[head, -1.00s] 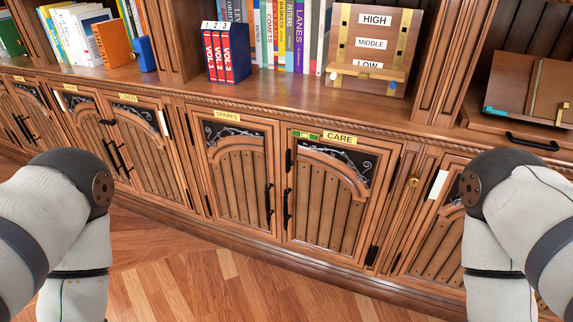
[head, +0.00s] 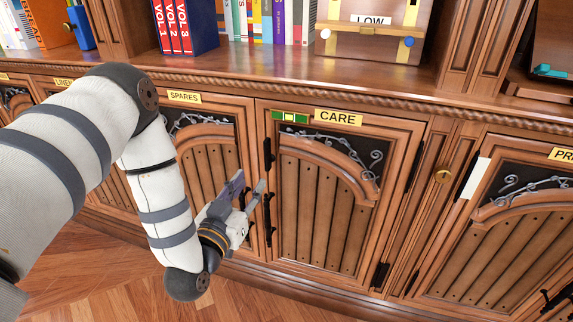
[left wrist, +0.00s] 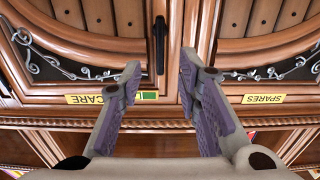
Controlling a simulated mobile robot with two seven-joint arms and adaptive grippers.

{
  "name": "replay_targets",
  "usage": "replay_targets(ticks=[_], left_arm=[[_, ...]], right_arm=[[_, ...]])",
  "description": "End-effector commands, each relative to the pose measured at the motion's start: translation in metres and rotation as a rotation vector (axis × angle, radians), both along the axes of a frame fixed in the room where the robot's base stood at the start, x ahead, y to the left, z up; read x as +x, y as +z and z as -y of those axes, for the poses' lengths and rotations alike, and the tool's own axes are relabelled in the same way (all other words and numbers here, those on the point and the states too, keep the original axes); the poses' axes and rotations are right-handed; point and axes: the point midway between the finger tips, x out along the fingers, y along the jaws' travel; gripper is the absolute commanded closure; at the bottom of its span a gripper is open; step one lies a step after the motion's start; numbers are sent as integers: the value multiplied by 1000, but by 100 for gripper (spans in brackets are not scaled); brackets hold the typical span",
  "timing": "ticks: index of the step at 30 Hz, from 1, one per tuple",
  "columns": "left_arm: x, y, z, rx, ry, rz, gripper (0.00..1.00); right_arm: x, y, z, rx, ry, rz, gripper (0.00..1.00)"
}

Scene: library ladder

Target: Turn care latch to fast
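The CARE door (head: 325,205) is closed, with a yellow CARE label (head: 338,118) above it. A black latch (head: 268,153) stands upright at the upper left edge of this door, above a black pull handle (head: 268,218). My left gripper (head: 251,183) is just left of the door's edge, below the latch's level in the head view. In the upside-down left wrist view its fingers (left wrist: 160,68) are open and empty, with an upright black bar (left wrist: 160,35), likely the latch, between or beyond them. I cannot tell any contact. My right gripper is out of view.
The SPARES door (head: 210,165) is closed on the left. A shelf ledge (head: 330,84) with books and a LOW board (head: 372,40) runs above.

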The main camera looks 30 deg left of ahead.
Motion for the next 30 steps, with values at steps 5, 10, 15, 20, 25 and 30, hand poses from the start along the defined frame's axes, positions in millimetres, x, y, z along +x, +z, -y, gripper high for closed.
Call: replay_targets(ticks=[5, 10, 15, 20, 25, 30], left_arm=[[45, 0, -11, 2, 2, 3, 69], [80, -1, -20, 1, 0, -2, 69], [97, -1, -23, -1, 0, -4, 69], [99, 0, -24, -1, 0, -5, 69], [98, 0, -23, -1, -1, -5, 85], [98, 0, -24, -1, 0, -5, 100]], right_arm=[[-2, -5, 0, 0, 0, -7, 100], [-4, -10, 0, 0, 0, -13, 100], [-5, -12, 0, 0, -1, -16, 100], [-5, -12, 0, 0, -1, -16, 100], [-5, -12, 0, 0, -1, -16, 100], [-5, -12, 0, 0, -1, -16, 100]])
